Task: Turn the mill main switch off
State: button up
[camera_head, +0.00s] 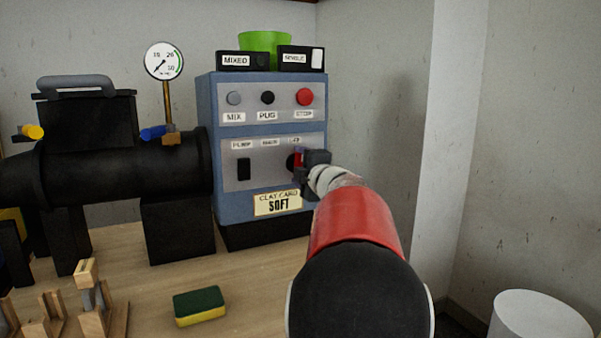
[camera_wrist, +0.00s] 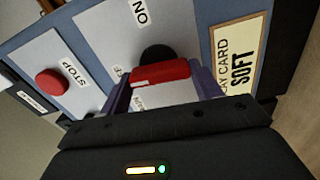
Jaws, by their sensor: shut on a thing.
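The main switch is a red handle (camera_head: 298,159) on a round black base on the right of the blue control box's lower panel. In the wrist view the red handle (camera_wrist: 160,73) lies between my two purple fingers, in front of the black base (camera_wrist: 157,54). My gripper (camera_head: 305,162) is shut on the handle; it also shows in the wrist view (camera_wrist: 161,84). An ON label (camera_wrist: 140,12) is clear near the base, and another label is partly hidden by the handle and a finger. I cannot tell which position the handle points to.
The blue control box (camera_head: 205,130) has a red stop button (camera_head: 304,96) above and a black rocker (camera_head: 243,169) to the left. A clay card (camera_head: 277,203) is below. The black mill (camera_head: 110,170) stands left. A sponge (camera_head: 199,306) lies on the bench.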

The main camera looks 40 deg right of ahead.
jog(key=shift+n, duration=0.6)
jog(key=o, duration=1)
jog(key=v, duration=0.7)
jog(key=shift+s+a, duration=0.1)
jog(key=shift+s, duration=0.3)
